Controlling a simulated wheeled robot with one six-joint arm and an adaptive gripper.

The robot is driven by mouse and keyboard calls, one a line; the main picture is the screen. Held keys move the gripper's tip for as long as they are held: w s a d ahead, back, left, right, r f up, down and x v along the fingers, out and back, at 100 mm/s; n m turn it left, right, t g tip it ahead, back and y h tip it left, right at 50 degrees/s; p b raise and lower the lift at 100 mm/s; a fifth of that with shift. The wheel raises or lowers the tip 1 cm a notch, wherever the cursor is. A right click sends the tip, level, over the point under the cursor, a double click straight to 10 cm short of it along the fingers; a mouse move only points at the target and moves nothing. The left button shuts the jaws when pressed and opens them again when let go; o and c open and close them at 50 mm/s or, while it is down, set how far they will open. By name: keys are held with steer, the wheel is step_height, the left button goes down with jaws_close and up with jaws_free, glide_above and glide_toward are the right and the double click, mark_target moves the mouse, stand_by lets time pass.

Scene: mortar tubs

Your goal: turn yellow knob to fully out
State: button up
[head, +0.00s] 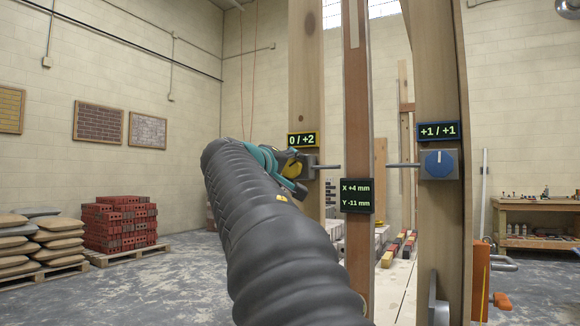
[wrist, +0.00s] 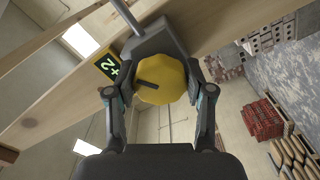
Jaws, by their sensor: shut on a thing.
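The yellow knob (wrist: 160,82) sits between the two fingers of my gripper (wrist: 158,93) in the wrist view, with a dark pointer mark on its face. My gripper is shut on it. In the head view the knob (head: 292,166) is mostly hidden behind my teal gripper (head: 290,172). The label above it (head: 303,140) reads "0 / +2". The knob's grey block is fixed to the left wooden post, and a thin rod runs from it toward the middle board. A display (head: 357,195) on that board reads "X +4 mm, Y -11 mm".
A blue knob (head: 440,163) under a "+1 / +1" label (head: 438,131) is on the right post (head: 437,60). Stacked sacks (head: 40,245) and a brick pallet (head: 120,222) stand at the left. A workbench (head: 535,222) is at the right. The floor at the left front is clear.

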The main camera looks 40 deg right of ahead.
steer(key=n, duration=0.5)
steer(key=shift+n, duration=0.3)
steer(key=n, duration=0.5)
steer(key=shift+r+n, duration=0.1)
steer(key=shift+n, duration=0.3)
steer(key=o, duration=1.2)
steer(key=shift+c, duration=0.2)
steer(key=shift+a, duration=0.1)
steer(key=v, duration=1.1)
steer(key=shift+s+a, duration=0.15)
steer(key=shift+a, duration=0.25)
